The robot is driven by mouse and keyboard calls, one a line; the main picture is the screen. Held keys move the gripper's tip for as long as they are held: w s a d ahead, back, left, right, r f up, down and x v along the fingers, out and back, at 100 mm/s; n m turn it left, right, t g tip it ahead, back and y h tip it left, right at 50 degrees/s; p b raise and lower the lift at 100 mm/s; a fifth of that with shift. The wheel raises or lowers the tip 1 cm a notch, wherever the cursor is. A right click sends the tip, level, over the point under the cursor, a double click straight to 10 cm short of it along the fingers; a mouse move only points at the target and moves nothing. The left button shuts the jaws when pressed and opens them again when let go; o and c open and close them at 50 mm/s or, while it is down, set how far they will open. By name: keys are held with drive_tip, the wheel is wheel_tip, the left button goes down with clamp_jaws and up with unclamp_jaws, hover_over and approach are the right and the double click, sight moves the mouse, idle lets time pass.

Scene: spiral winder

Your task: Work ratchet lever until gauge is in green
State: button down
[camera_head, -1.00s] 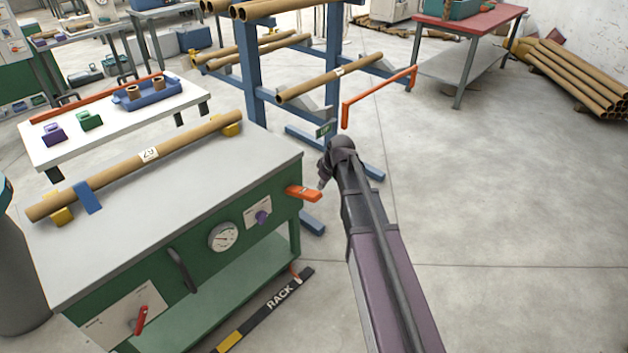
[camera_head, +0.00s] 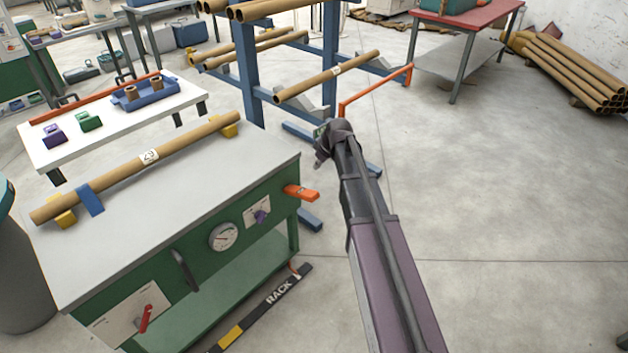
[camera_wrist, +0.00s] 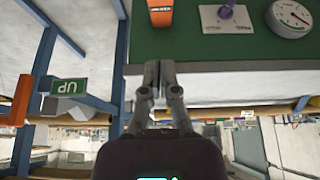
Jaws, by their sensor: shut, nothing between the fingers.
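The orange ratchet lever (camera_head: 302,193) sticks out from the right end of the green bench's front in the head view. It also shows at the top of the wrist view (camera_wrist: 160,12). The round gauge (camera_head: 223,236) is on the front panel, left of the lever. Its dial shows in the wrist view (camera_wrist: 290,18), but its colour zones are too small to read for sure. My gripper (camera_wrist: 160,76) is shut and empty, apart from the lever and below it in the wrist picture. In the head view its fingers are hidden behind my arm.
A purple knob (camera_head: 262,216) sits between gauge and lever, and a red-handled switch (camera_head: 146,318) is lower left. A cardboard tube (camera_head: 140,165) lies on the bench top. A blue rack (camera_head: 247,75) stands behind.

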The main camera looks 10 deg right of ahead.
drive_tip(key=shift+f, duration=0.15)
drive_tip(key=b, duration=0.9)
hover_over(309, 193)
wheel_tip(309, 193, down, 9)
drive_tip(key=shift+w+f, duration=0.1)
drive_tip(key=shift+w, duration=0.05)
drive_tip(key=shift+s+d+f+b, duration=0.15)
drive_tip(key=shift+s+f+b, duration=0.05)
drive_tip(key=shift+f+b, duration=0.4)
drive_tip(key=shift+s+d+f+b, duration=0.2)
drive_tip(key=shift+f+b, duration=0.25)
drive_tip(key=shift+b, duration=0.2)
drive_tip(key=shift+s+d+f+b, duration=0.15)
drive_tip(key=shift+f+b, duration=0.4)
drive_tip(key=shift+b, duration=0.05)
